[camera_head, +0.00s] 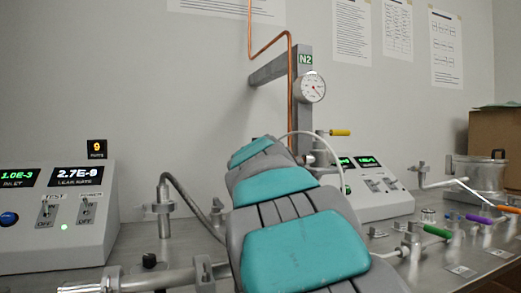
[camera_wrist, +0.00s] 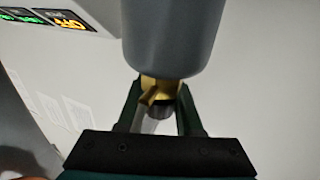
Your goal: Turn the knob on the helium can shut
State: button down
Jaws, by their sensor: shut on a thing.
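In the wrist view, my gripper's (camera_wrist: 162,98) two dark green fingers close on a small brass-coloured knob (camera_wrist: 150,84). The knob sits at the end of a smooth grey cylinder (camera_wrist: 178,38), which fills the top middle of the view and looks like the helium can. A pale round part shows between the fingers beyond the knob. The knob's turn angle cannot be told. In the head view my teal and grey arm reaches away over the bench, and my gripper, the knob and the can are not seen there.
A leak-rate panel (camera_head: 55,215) with lit displays stands at left. A grey N2 post (camera_head: 303,120) with a gauge (camera_head: 312,87) and copper pipe stands behind my arm. A second panel (camera_head: 375,190), coloured-handle valves (camera_head: 435,232), a metal pot (camera_head: 480,172) and a cardboard box (camera_head: 495,135) are at right.

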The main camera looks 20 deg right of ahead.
jog(key=shift+a+r+n+t+y+p, duration=0.1)
jog(key=shift+a+n+t+y+p, duration=0.2)
jog(key=shift+n+y+p, duration=0.55)
jog(key=shift+w+y, duration=0.1)
jog(key=shift+y, duration=0.55)
jog(key=c, duration=0.6)
grip_release()
jog(key=shift+s+a+b, duration=0.2)
jog(key=shift+s+a, duration=0.05)
jog(key=shift+s, duration=1.05)
jog(key=shift+s+a+b, duration=0.2)
jog(key=shift+s+b, duration=0.05)
jog(key=shift+s, duration=1)
jog(key=shift+s+a+b, duration=0.2)
jog(key=shift+s+a, duration=0.05)
jog(key=shift+s, duration=1.05)
